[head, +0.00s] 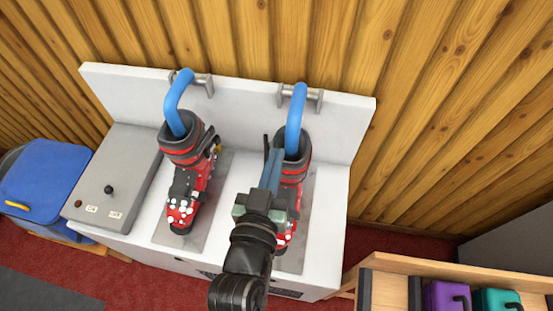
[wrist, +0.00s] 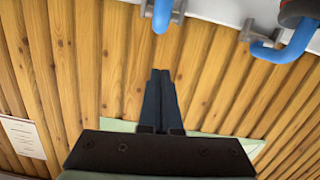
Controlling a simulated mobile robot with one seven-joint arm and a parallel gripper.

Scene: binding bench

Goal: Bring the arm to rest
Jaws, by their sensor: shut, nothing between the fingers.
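My gripper (head: 274,155) is shut and empty, its two dark fingers side by side. In the head view it is above the right part of the white bench (head: 218,240), in front of the right boot. In the wrist view the closed fingers (wrist: 161,75) are seen against the plank wall. My arm comes up from the lower middle of the head view and hides much of the right boot (head: 295,170). The picture does not show clearly whether the fingers touch that boot.
A red and black boot (head: 186,185) stands on the bench's left plate. Blue bent tubes (head: 176,100) enter both boots. A grey control box (head: 112,180) and a blue bin (head: 45,175) are at left. A wooden shelf (head: 430,267) holds coloured cases at lower right.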

